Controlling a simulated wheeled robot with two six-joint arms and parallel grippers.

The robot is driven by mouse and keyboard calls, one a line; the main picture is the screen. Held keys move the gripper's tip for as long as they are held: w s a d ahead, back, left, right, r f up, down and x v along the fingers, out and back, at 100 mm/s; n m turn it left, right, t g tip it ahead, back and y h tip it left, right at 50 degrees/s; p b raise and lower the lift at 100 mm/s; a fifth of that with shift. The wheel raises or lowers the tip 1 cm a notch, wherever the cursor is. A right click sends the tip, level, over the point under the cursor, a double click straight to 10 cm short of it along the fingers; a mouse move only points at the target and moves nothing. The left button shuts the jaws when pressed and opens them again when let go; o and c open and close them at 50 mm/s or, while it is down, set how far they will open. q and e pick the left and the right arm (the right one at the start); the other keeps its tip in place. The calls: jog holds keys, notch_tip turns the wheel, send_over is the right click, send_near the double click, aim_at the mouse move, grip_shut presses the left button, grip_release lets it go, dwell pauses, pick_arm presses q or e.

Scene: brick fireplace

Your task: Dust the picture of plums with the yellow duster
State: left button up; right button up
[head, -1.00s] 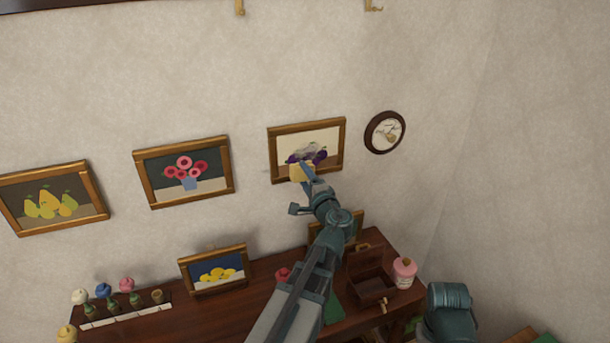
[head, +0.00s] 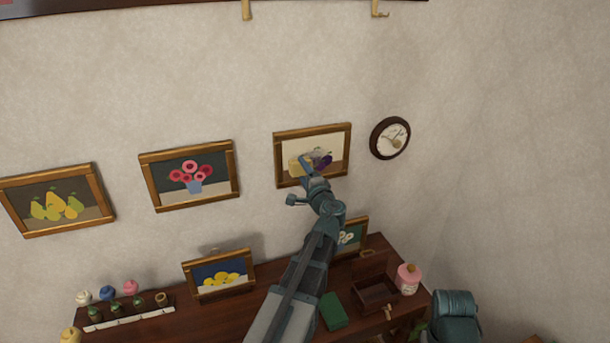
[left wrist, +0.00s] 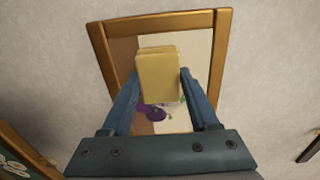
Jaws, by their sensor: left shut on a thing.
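The picture of plums (head: 340,142) hangs on the wall in a gold-brown frame, right of the flower picture; purple plums show on a cream ground. It fills the middle of the left wrist view (left wrist: 197,42). My left gripper (head: 303,174) is in front of its lower left part. In the left wrist view the gripper (left wrist: 158,85) is shut on the yellow duster (left wrist: 157,78), a pale yellow block that covers part of the painting. The duster (head: 295,164) seems at or very near the canvas; contact cannot be told. A grey patch shows above the plums.
A flower picture (head: 189,174) and a pear picture (head: 58,199) hang to the left, a round clock (head: 390,138) to the right. Below, a dark wooden top (head: 220,318) bears small framed pictures, colored pots, a green box (head: 333,311), a wooden box and a pink jar (head: 408,279).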

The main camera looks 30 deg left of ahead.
pick_arm(q)
jog(key=shift+x, duration=0.8)
dwell(0.7)
jog(key=shift+w, duration=0.1)
jog(key=shift+w+d, duration=1.35)
jog(key=shift+w, duration=0.05)
jog(key=shift+w+d, duration=0.5)
jog(key=shift+w, duration=0.2)
jog(key=shift+w+d, duration=0.5)
jog(key=shift+w, duration=0.2)
jog(key=shift+w+d, duration=0.2)
jog(key=shift+d, duration=0.05)
jog(key=shift+w+d, duration=1.3)
jog(key=shift+w, duration=0.2)
